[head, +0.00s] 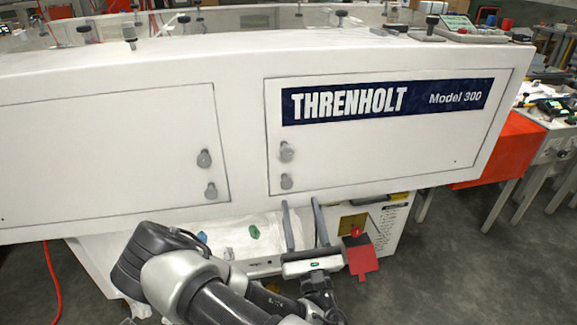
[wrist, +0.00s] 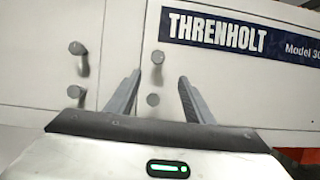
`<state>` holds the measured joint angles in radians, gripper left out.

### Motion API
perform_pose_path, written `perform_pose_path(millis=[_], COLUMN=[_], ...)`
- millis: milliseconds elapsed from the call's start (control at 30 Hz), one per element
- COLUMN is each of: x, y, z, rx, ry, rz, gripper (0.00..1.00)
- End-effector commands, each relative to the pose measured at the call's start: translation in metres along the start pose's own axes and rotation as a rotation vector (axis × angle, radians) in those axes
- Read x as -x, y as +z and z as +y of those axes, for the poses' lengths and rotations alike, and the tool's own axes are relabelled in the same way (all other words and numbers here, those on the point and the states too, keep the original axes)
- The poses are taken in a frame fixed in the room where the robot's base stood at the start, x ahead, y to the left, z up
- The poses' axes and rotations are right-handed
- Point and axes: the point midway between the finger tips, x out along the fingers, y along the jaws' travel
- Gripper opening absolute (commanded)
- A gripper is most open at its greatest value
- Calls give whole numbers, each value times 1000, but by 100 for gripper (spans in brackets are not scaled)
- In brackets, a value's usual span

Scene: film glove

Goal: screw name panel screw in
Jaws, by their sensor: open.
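The name panel (head: 380,155) is a white rectangular panel with a dark blue THRENHOLT Model 300 plate (head: 388,101). Two grey knob-headed screws sit near its left edge, an upper one (head: 286,152) and a lower one (head: 286,181). In the wrist view the upper screw (wrist: 157,58) seems to stand out further, while the lower one (wrist: 152,100) looks flatter. My gripper (head: 300,204) is open and empty, its fingers pointing up just below the panel's lower left corner. In the wrist view both screws show between or just above the fingertips (wrist: 160,78).
A second white panel (head: 110,160) on the left has two similar knobs (head: 204,158) (head: 211,190). Below the machine body are a white lower section and a red tag (head: 361,260). An orange-red box (head: 500,150) and a cluttered bench (head: 555,120) stand at right. Floor is clear at lower right.

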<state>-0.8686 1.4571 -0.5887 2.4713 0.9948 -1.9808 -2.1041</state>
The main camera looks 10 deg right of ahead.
Motion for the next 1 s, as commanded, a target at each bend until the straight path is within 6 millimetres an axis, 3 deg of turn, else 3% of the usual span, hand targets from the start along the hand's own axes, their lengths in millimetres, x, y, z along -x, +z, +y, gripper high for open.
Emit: perform_pose_path(millis=[167, 700, 1000], x=[-12, -124, -166], y=[2, 2, 2], z=[4, 6, 6], rx=[23, 19, 20], ry=[18, 19, 19], rz=[-12, -13, -9], gripper=[48, 48, 48])
